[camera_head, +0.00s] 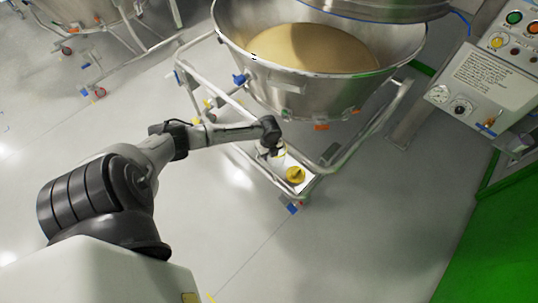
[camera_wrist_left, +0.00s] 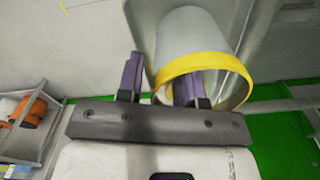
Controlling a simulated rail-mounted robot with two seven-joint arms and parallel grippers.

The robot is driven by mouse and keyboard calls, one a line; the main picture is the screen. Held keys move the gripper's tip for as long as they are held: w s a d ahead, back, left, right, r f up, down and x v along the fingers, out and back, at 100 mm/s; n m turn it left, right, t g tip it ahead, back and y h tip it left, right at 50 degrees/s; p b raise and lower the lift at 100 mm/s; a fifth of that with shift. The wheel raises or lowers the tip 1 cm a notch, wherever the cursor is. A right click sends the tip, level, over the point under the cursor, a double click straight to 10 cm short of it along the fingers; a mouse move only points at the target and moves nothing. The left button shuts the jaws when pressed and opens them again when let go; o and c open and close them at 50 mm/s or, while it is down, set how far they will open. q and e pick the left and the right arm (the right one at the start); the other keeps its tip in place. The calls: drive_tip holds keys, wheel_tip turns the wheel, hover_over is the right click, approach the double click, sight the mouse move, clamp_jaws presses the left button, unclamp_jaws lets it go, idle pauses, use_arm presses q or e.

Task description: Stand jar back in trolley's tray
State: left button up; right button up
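The trolley (camera_head: 243,154) is a metal tube frame under the big bowl. Its pale tray (camera_head: 308,185) is at the near corner. My left gripper (camera_head: 272,150) points down over this tray, and its fingers are small and partly hidden there. In the left wrist view a grey jar (camera_wrist_left: 190,35) with a yellow rim has its mouth towards me. My left gripper (camera_wrist_left: 160,80) straddles the jar's wall, one finger outside and one inside the mouth. A narrow gap shows between the outer finger and the wall. The jar's base is hidden. My right gripper is out of view.
The large steel bowl (camera_head: 300,90) with tan powder is just above and behind. A control panel (camera_head: 485,85) is at the right. The grey floor (camera_head: 390,240) in front is clear.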

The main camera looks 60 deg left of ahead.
use_arm(q)
drive_tip(key=r, duration=0.5)
drive_tip(key=r+p, duration=0.1)
drive_tip(key=r, duration=0.3)
drive_tip(key=shift+s+d+r+p, duration=0.1)
drive_tip(key=shift+d+r+p, duration=0.1)
drive_tip(key=shift+r+p, duration=0.15)
drive_tip(key=s+d+f+n, duration=0.1)
drive_tip(key=s+d+n, duration=0.15)
drive_tip(key=d, duration=0.45)
drive_tip(key=s+d+f+n+t+h, duration=0.1)
drive_tip(key=s+d, duration=0.3)
drive_tip(key=d, duration=0.4)
drive_tip(key=s+d+f+n, duration=0.1)
drive_tip(key=s+d+n, duration=0.15)
drive_tip(key=d, duration=0.45)
drive_tip(key=s+d+r+n+t, duration=0.2)
drive_tip(key=s+d+r+n, duration=0.3)
drive_tip(key=s+r+n, duration=0.3)
drive_tip(key=shift+s+d+r+n+t+y, duration=0.2)
drive_tip(key=shift+s+n+t+y, duration=0.15)
drive_tip(key=shift+n, duration=0.55)
